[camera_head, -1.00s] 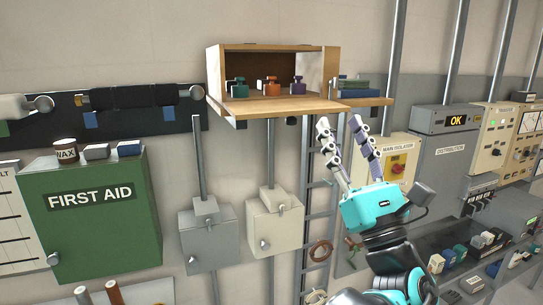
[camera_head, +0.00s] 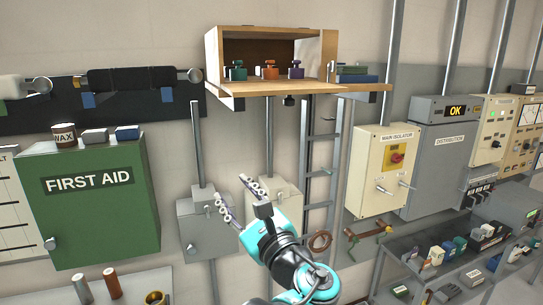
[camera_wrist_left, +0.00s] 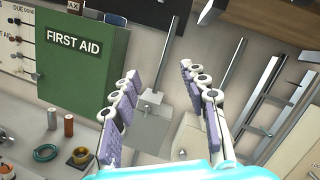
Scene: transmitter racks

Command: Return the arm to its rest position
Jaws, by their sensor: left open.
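My left gripper (camera_head: 238,197) is a teal body with two segmented, purple-padded fingers. My right gripper is not in view.
A wooden shelf box (camera_head: 222,70) with several coloured items sticks out above. The green first aid cabinet (camera_head: 100,225) is at left. The main isolator box (camera_head: 372,165) and distribution cabinet (camera_head: 437,170) are at right. A shelf (camera_head: 404,284) with small items is lower right.

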